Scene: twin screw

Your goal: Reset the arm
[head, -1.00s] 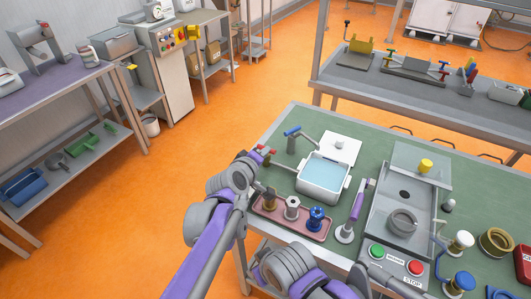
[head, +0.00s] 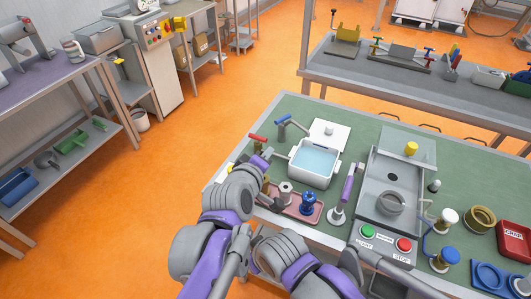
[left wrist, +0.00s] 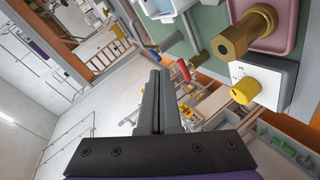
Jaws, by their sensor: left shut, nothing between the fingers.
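My left gripper (left wrist: 157,75) is shut and empty in the left wrist view, its two dark fingers side by side. In the head view, my left arm reaches in from the bottom, and the left gripper (head: 266,154) is partly hidden at the left end of the green-topped table (head: 440,185). It is near the red-handled tap (head: 257,138) and left of the white basin (head: 314,163).
The pink tray (head: 318,216) holds a blue bolt (head: 308,202) and other bolts, close to my left arm. A brass bolt (left wrist: 246,32) and a yellow knob (left wrist: 245,90) lie right of the fingers in the left wrist view. Orange floor is free to the left.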

